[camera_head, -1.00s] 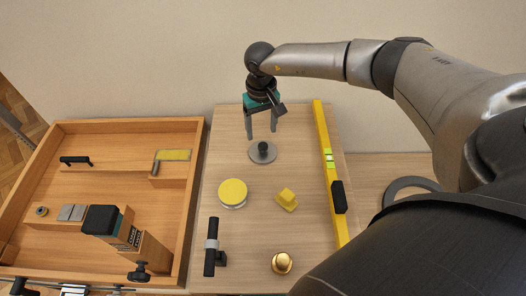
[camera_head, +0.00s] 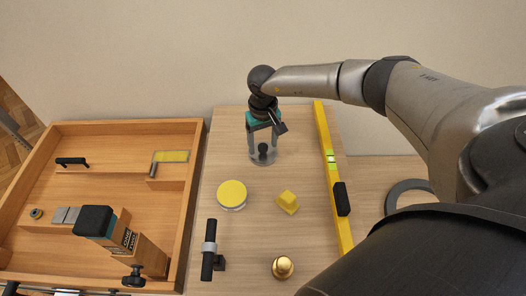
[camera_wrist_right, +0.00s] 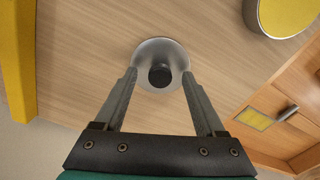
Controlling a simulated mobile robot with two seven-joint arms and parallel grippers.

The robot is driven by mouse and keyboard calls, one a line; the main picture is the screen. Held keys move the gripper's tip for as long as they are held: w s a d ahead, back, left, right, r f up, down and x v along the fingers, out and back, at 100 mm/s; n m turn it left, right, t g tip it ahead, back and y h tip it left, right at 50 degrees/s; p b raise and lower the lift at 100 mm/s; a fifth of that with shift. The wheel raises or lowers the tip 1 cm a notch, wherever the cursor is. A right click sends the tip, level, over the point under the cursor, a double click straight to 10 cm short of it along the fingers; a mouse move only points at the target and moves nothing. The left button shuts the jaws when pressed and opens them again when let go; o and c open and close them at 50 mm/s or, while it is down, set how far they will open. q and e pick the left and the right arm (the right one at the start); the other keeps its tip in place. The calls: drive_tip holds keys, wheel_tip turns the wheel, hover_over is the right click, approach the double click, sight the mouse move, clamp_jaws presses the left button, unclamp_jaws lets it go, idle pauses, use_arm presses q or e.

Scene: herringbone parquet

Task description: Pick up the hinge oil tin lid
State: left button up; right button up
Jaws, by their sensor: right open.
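The lid (camera_head: 263,162) is a grey metal disc with an upright dark knob, lying flat on the wooden board near its far edge. It also shows in the right wrist view (camera_wrist_right: 160,47), knob toward the camera. My right gripper (camera_head: 263,150) points down over the lid, open. In the right wrist view its fingertips (camera_wrist_right: 159,74) stand on either side of the knob with gaps, over the disc. I cannot tell how far they are above the disc. My left gripper is in neither view.
A yellow-topped round tin (camera_head: 231,194), a yellow block (camera_head: 287,202), a black handle (camera_head: 209,248) and a brass knob (camera_head: 283,267) stand nearer on the board. A yellow spirit level (camera_head: 329,160) lies right. A wooden tray (camera_head: 128,122) with several items sits left.

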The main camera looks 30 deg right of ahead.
clamp_jaws()
idle(0.5)
drive_tip(key=shift+r, duration=0.15)
